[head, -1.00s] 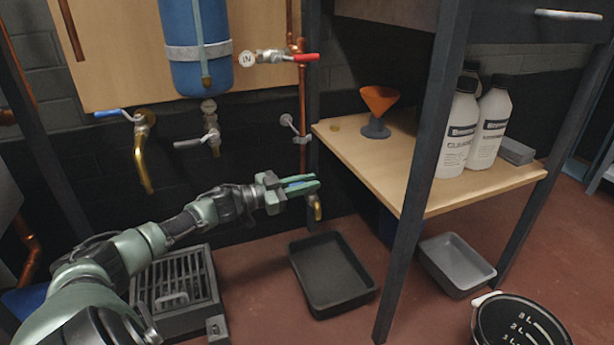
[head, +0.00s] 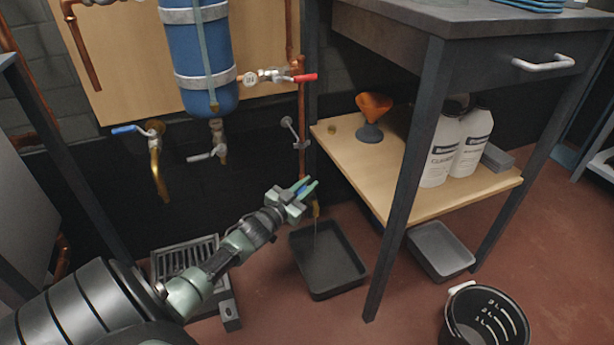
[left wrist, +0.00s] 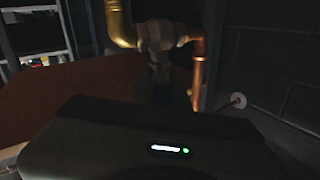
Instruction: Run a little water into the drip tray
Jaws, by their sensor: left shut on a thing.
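In the head view, my left gripper (head: 306,187) is at the low drain tap under the copper pipe. It is shut on the tap's blue lever (head: 299,185), mostly hidden between the green fingers. The brass spout (head: 316,208) points down just beyond the fingers. A thin pale stream of water (head: 315,236) falls from it into the black drip tray (head: 347,281) on the floor. The water level in the tray cannot be made out. The left wrist view is dark and shows the brass spout (left wrist: 120,22) and tap body (left wrist: 160,36). My right gripper is not in view.
A floor drain grate (head: 188,262) lies left of the tray. A dark table leg (head: 397,215) stands to its right, with a grey tray (head: 438,250) and black bucket (head: 485,318) beyond. An orange funnel (head: 373,105) and white bottles (head: 441,145) stand on the shelf.

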